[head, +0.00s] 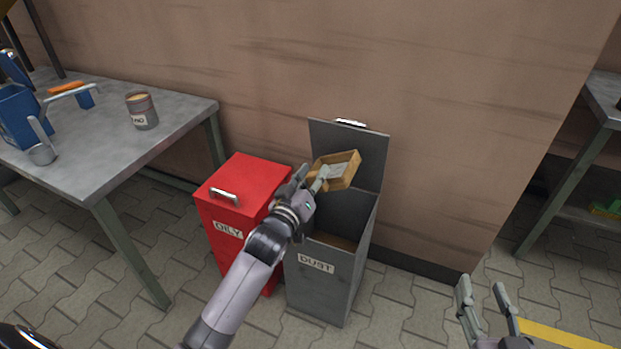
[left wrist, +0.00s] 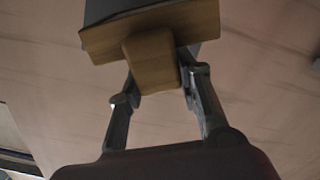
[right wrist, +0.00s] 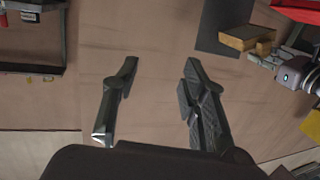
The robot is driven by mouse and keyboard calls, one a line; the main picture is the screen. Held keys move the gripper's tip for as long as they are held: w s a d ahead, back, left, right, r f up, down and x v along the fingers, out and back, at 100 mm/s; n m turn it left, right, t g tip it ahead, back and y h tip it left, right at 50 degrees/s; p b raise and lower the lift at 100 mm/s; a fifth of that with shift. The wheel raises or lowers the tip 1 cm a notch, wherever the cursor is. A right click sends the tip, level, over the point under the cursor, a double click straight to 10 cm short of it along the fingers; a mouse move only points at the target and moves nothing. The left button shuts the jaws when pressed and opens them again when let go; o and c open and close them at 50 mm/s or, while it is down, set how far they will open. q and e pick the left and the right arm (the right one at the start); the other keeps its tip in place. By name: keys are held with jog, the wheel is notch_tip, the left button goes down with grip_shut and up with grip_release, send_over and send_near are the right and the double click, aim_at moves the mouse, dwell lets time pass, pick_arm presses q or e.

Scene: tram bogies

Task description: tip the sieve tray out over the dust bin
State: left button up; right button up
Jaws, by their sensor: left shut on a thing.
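The sieve tray (head: 347,170) is a small wooden frame with a grey mesh bottom. My left gripper (head: 319,182) is shut on its wooden handle (left wrist: 150,62) and holds it over the dust bin's opening, in front of the raised lid. The tray looks slightly tilted; I cannot tell whether anything lies in it. The grey dust bin (head: 327,284), labelled DUST, stands on the floor with its lid (head: 362,147) open against the wall. My right gripper (head: 487,306) is open and empty at the lower right; its spread fingers also show in the right wrist view (right wrist: 155,95).
A red bin (head: 243,184) labelled OILY, lid closed, stands directly left of the dust bin. A metal table (head: 185,115) at the left holds a tin (head: 142,111), a blue container (head: 18,118) and a ladle-like cup (head: 41,153).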

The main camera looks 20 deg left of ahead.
aim_at(325, 184)
pick_arm(q)
jog(key=shift+d+r+m+p, duration=0.3)
jog(key=shift+d+m+p, duration=0.35)
jog(key=shift+m, duration=0.45)
jog(key=shift+d+r+m+p, duration=0.1)
jog(key=shift+d+m+p, duration=0.5)
jog(key=shift+m, duration=0.6)
jog(key=shift+d+m, duration=0.25)
jog(key=shift+m, duration=0.25)
pick_arm(e)
jog(key=s+d+f+g+h, duration=0.2)
jog(key=s+f+g, duration=0.5)
jog(key=f, duration=0.4)
jog(key=shift+s+d+g, duration=0.3)
jog(key=shift+d+g, duration=0.1)
jog(key=shift+d, duration=0.4)
pick_arm(q)
jog(key=shift+s, duration=0.1)
